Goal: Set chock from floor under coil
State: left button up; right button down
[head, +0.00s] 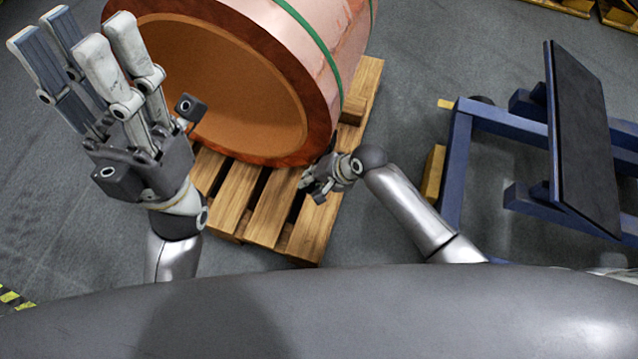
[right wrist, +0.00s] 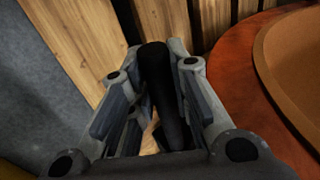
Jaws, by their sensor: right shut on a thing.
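The copper coil (head: 310,90) lies on its side on a wooden pallet (head: 262,205), its hollow end facing me and a green strap around it. My right gripper (head: 312,182) is low beside the coil's lower right rim, over the pallet. In the right wrist view its fingers (right wrist: 155,110) are closed around a dark, long thing, seemingly the chock (right wrist: 162,75), with pallet slats beyond and the coil's rim to the right. The fingers hide much of it; I cannot tell whether it touches the coil. My left gripper (head: 88,55) is raised, open and empty, left of the coil.
A blue frame cart (head: 460,150) with a dark panel (head: 580,130) stands at the right. A yellowish wooden block (head: 433,174) is beside it. A wooden block (head: 352,110) sits on the pallet at the coil's right. Grey floor lies between pallet and cart.

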jog(key=shift+w+a+f, duration=0.2)
jog(key=shift+w+a, duration=0.15)
jog(key=shift+a, duration=0.45)
jog(key=shift+w+a+f, duration=0.2)
jog(key=shift+w+a, duration=0.1)
jog(key=shift+a, duration=0.45)
jog(key=c, duration=1.3)
grip_release()
jog(key=shift+s+f, duration=0.1)
jog(key=v, duration=1.2)
